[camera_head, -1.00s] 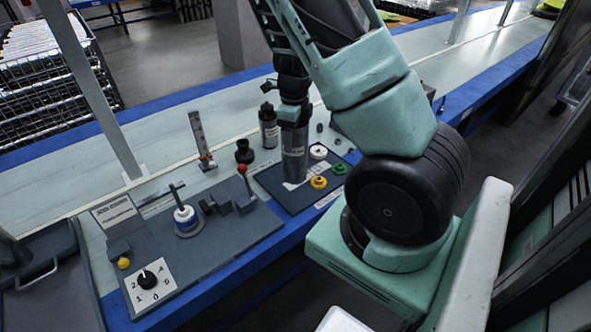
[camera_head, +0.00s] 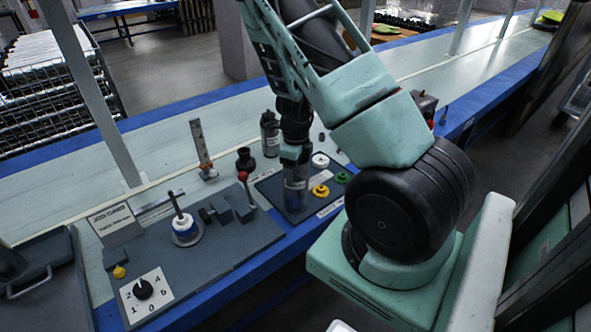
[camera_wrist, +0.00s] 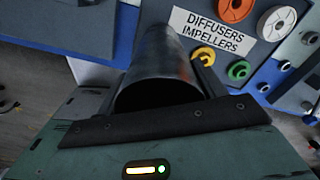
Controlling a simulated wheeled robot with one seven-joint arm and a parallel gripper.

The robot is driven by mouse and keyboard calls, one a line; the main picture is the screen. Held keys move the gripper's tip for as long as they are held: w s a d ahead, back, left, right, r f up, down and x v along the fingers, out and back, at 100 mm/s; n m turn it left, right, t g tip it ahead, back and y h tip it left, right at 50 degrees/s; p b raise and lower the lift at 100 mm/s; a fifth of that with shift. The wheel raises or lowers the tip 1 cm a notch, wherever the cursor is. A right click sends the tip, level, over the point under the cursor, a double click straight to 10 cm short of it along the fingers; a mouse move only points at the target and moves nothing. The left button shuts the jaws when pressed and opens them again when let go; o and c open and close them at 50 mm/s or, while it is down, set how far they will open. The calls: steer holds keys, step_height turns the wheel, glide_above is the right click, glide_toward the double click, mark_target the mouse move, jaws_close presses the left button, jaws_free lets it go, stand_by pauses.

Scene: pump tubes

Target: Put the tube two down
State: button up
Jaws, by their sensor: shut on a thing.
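A grey cylindrical tube (camera_head: 296,192) stands roughly upright in my gripper (camera_head: 293,160), at the left part of the dark diffusers and impellers board (camera_head: 328,204). In the wrist view the tube (camera_wrist: 165,60) shows its open dark end towards the camera. My gripper (camera_wrist: 160,92) is shut on it; a dark finger shows along its right side. I cannot tell whether the tube's lower end touches the board. A dark grey bottle-like cylinder (camera_head: 270,134) stands on the table behind it.
White (camera_head: 320,160), yellow (camera_head: 320,190) and green (camera_head: 342,177) rings lie right of the tube. The back table strip is fairly clear.

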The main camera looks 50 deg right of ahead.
steer(key=shift+f, duration=0.2)
steer(key=o, duration=1.2)
